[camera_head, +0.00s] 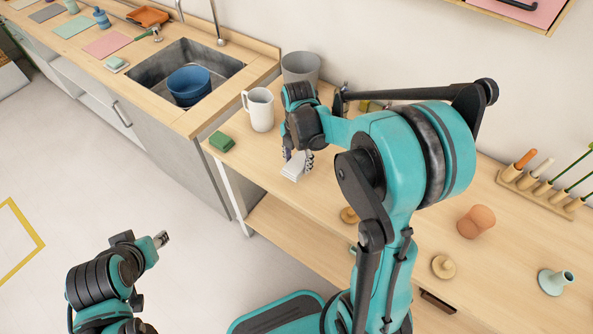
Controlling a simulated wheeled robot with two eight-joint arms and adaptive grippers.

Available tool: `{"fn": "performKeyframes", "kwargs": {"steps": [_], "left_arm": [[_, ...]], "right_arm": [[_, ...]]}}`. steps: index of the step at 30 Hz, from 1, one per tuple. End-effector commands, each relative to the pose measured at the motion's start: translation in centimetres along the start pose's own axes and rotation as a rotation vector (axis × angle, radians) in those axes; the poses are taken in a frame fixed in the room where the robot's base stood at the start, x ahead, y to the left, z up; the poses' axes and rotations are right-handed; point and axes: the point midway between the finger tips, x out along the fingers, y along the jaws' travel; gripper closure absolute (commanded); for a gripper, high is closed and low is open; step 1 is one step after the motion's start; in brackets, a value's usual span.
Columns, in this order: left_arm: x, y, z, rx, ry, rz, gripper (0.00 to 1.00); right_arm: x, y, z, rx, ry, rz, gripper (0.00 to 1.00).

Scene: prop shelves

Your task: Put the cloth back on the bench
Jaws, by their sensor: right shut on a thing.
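A small white folded cloth (294,168) is at my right gripper (297,158), over the wooden bench (335,181) near its front edge. The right gripper points down and is shut on the cloth. I cannot tell whether the cloth touches the bench top. My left gripper (161,239) is low at the left, over the floor, away from the bench and empty. Its fingers are too small to tell whether they are open or shut.
A white mug (259,109), a grey pot (300,67) and a green block (221,141) stand near the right gripper. A sink (155,68) with a blue bowl (189,85) is left. Orange (477,221) and teal (555,281) pieces stand right.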

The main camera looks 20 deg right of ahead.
Motion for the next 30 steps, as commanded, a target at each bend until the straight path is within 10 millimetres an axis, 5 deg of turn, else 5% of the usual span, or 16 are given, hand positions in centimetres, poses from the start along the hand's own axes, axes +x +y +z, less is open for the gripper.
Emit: {"fn": "performKeyframes", "kwargs": {"steps": [11,22,23,25,30], "left_arm": [[1.7,0.0,1.2,0.0,0.0,0.0,0.6],[1.8,0.0,1.3,0.0,0.0,0.0,0.6],[1.8,0.0,1.3,0.0,0.0,0.0,0.6],[1.7,0.0,1.2,0.0,0.0,0.0,0.6],[1.7,0.0,1.2,0.0,0.0,0.0,0.6]], "right_arm": [[4.2,0.3,-0.1,0.001,0.0,0.0,0.72],[4.5,0.2,-0.1,0.0,0.0,0.0,0.72],[4.5,0.2,-0.1,0.0,0.0,0.0,0.47],[4.4,0.2,-0.1,0.0,0.0,0.0,0.29],[4.4,0.2,-0.1,0.0,0.0,0.0,0.29]]}}
